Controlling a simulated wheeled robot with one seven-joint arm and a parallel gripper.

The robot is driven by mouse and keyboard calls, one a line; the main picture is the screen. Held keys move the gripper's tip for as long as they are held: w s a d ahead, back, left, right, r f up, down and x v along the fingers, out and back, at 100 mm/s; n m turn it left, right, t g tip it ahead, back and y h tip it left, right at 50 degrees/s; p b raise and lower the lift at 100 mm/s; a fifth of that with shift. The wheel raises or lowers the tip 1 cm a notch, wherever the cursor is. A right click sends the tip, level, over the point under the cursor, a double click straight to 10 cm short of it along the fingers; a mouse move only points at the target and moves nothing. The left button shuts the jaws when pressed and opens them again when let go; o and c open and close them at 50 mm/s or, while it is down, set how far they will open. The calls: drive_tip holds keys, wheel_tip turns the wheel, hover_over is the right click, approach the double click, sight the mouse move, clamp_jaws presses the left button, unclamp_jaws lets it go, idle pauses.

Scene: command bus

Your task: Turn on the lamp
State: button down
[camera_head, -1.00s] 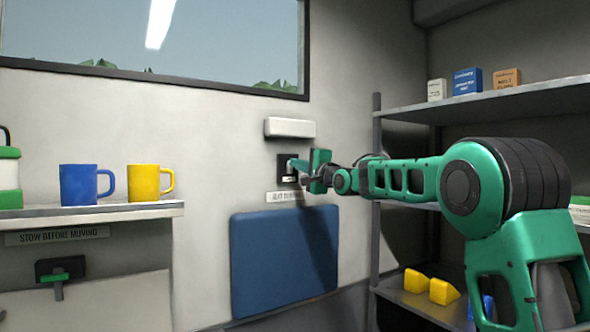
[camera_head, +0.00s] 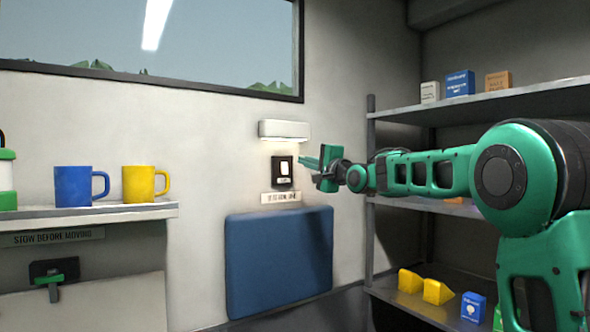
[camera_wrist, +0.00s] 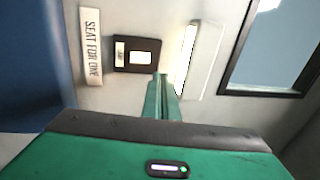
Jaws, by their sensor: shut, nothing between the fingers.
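The lamp (camera_head: 284,129) is a white bar on the wall below the window, and it glows along its underside. In the wrist view the lamp (camera_wrist: 206,58) also shows a bright edge. Below it, the dark switch plate (camera_head: 274,172) has a lit white rocker (camera_head: 284,169). The switch plate (camera_wrist: 122,64) and its rocker (camera_wrist: 141,58) also show in the wrist view. My gripper (camera_head: 302,161) is shut and empty, just right of the switch and apart from it. Its closed fingertips (camera_wrist: 160,78) point at the wall between switch and lamp.
A sign (camera_head: 281,197) and a blue wall pad (camera_head: 280,262) are below the switch. A blue mug (camera_head: 73,185) and a yellow mug (camera_head: 138,184) stand on the left shelf. Metal shelves (camera_head: 480,102) with small boxes stand at right.

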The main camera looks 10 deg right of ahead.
drive_tip(key=s+d+r, duration=0.1)
drive_tip(key=s, duration=0.5)
drive_tip(key=shift+s+d+r, duration=0.15)
drive_tip(key=shift+s, duration=0.05)
drive_tip(key=s+d+f+n+g+h, duration=0.1)
drive_tip(key=s+d+f+g+h, duration=0.2)
drive_tip(key=s+f, duration=0.45)
drive_tip(key=s+d+f+n+g+h, duration=0.2)
drive_tip(key=s+d+f+g, duration=0.15)
drive_tip(key=d+f, duration=0.45)
drive_tip(key=s+d+f+n+g+h, duration=0.1)
drive_tip(key=s+d+f+g+h, duration=0.1)
drive_tip(key=s+f, duration=0.65)
drive_tip(key=s+f+n+g, duration=0.2)
drive_tip(key=s+f+g, duration=0.3)
drive_tip(key=s+f, duration=0.6)
drive_tip(key=s+f+n+g+y, duration=0.1)
drive_tip(key=s+f+g, duration=0.4)
drive_tip(key=s+f, duration=0.6)
drive_tip(key=s+n, duration=0.1)
drive_tip(key=s, duration=0.9)
drive_tip(key=shift+s+d+f+g, duration=0.25)
drive_tip(key=shift+s+d+g, duration=0.1)
